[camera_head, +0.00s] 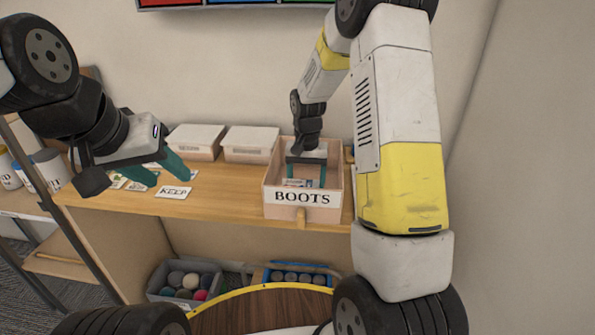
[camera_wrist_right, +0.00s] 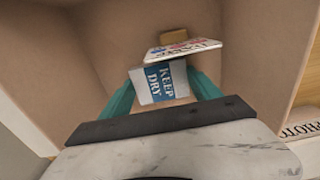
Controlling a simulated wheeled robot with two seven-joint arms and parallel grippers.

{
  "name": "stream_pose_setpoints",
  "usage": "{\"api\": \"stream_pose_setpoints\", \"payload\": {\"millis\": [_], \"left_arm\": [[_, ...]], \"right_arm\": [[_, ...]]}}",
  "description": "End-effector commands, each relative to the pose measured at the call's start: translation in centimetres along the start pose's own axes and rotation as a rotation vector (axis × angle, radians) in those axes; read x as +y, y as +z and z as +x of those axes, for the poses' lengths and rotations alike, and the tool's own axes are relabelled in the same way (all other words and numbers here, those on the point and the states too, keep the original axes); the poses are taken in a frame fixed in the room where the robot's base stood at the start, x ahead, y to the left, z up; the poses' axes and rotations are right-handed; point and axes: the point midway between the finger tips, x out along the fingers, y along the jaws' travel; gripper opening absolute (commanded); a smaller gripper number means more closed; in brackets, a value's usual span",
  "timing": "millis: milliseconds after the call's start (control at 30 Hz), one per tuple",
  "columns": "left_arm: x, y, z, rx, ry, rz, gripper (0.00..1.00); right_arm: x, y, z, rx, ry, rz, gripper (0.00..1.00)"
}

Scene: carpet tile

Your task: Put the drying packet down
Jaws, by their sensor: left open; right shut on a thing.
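The drying packet (camera_wrist_right: 160,82), white and blue with KEEP DRY printed on it, is between the teal fingers of my right gripper (camera_wrist_right: 162,96) in the right wrist view. In the head view my right gripper (camera_head: 305,180) reaches down inside the wooden box labelled BOOTS (camera_head: 303,213). A flat card with coloured marks (camera_wrist_right: 184,48) shows just beyond the packet; I cannot tell whether they touch. My left gripper (camera_head: 167,172) is open and empty, above the left part of the shelf top.
A KEEP card (camera_head: 173,192) and other small cards (camera_head: 124,182) lie on the wooden surface (camera_head: 220,191). Two lidded white boxes (camera_head: 197,137) (camera_head: 250,139) stand behind. Bins with balls (camera_head: 186,281) and rolled items (camera_head: 297,277) sit below.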

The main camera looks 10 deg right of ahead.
Motion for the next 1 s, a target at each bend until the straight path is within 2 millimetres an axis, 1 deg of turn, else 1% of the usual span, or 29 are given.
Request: {"api": "stream_pose_setpoints", "payload": {"millis": [33,133,433,567,667,900,1000], "left_arm": [[0.0,0.0,0.0,0.0,0.0,0.0,0.46],[0.0,0.0,0.0,0.0,0.0,0.0,0.46],[0.0,0.0,0.0,0.0,0.0,0.0,0.46],[0.0,0.0,0.0,0.0,0.0,0.0,0.46],[0.0,0.0,0.0,0.0,0.0,0.0,0.46],[0.0,0.0,0.0,0.0,0.0,0.0,0.46],[0.0,0.0,0.0,0.0,0.0,0.0,0.46]], "right_arm": [[0.0,0.0,0.1,-0.001,0.0,0.0,0.74],[0.0,0.0,0.1,-0.001,0.0,0.0,0.93],[0.0,0.0,0.1,0.0,0.0,0.0,0.94],[0.0,-0.1,-0.8,0.002,-0.001,0.0,0.94],[-0.1,-0.1,-2.3,0.004,-0.002,0.0,0.94],[-0.1,-0.1,-7.6,0.005,-0.003,0.001,0.94],[0.0,-0.1,-9.5,0.003,-0.002,0.001,0.94]]}}
